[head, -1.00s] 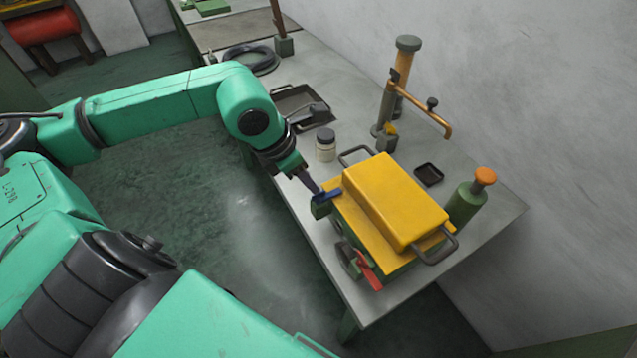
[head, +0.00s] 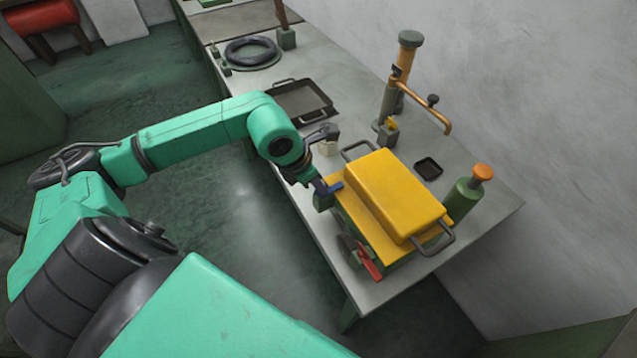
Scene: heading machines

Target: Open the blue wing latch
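The blue wing latch (head: 332,188) sits on the left end of the yellow-lidded box (head: 395,200), above a small green block on its side. My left gripper (head: 320,184) is right at the latch, its fingertips touching or very close to it. The fingers are small and partly hidden, so I cannot tell whether they are open or closed on the latch. A red latch (head: 370,262) is on the near side of the same box. My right gripper is not in view.
The box stands on a grey table (head: 400,290). A green bottle with an orange top (head: 466,193), a small black dish (head: 428,167) and a copper-armed stand (head: 400,85) stand beyond the box.

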